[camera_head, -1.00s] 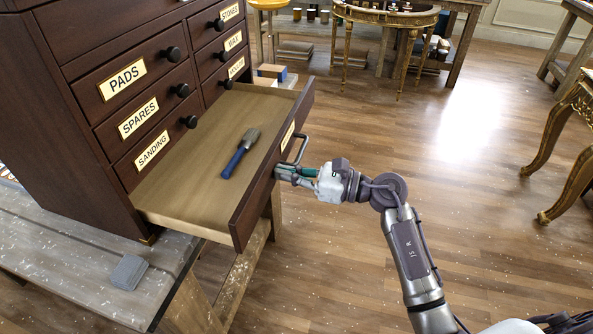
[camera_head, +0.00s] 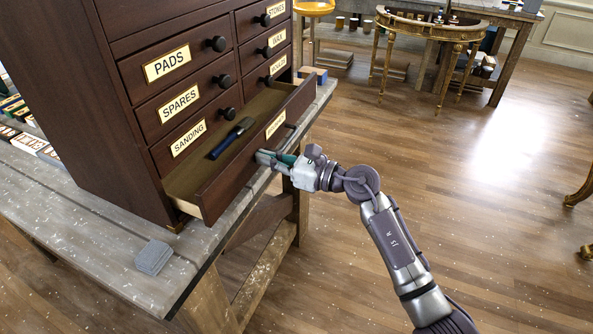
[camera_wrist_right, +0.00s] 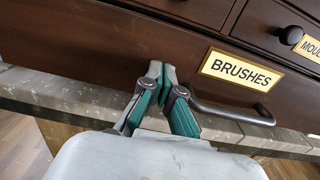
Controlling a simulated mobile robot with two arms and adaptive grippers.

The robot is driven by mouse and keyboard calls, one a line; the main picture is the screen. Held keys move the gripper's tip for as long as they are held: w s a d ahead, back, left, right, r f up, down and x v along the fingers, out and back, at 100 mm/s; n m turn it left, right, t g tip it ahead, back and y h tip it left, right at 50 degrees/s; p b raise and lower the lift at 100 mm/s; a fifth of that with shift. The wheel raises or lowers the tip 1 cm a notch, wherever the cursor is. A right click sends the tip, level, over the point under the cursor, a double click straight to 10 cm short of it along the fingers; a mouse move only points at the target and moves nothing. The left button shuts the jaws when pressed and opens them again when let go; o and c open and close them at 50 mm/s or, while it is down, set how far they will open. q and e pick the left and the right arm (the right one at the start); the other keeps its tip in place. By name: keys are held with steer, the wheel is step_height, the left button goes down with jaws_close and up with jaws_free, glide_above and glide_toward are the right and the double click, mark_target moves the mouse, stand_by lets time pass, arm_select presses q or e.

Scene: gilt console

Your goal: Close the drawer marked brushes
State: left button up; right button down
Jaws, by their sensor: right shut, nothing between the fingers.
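The brushes drawer (camera_head: 241,167) is the bottom drawer of a dark wood cabinet and stands partly open, with a blue-handled brush (camera_head: 232,138) lying inside. In the right wrist view its front carries the brass label BRUSHES (camera_wrist_right: 241,69) and a metal bar handle (camera_wrist_right: 232,113). My right gripper (camera_head: 261,155) is shut and empty, its fingertips at the drawer front. In the right wrist view the fingertips (camera_wrist_right: 161,70) are against or very near the front, left of the label and handle. My left gripper is not in view.
The cabinet (camera_head: 80,90) stands on a worn wooden bench (camera_head: 110,235). A grey block (camera_head: 154,257) lies on the bench near its front corner. Other drawers, such as SPARES (camera_head: 184,107), are shut. The wooden floor (camera_head: 480,240) at the right is open.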

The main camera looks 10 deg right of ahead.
mark_target(234, 147)
steer(key=b+x, duration=0.2)
steer(key=x, duration=0.6)
steer(key=shift+w+a, duration=0.2)
steer(key=shift+r, duration=0.25)
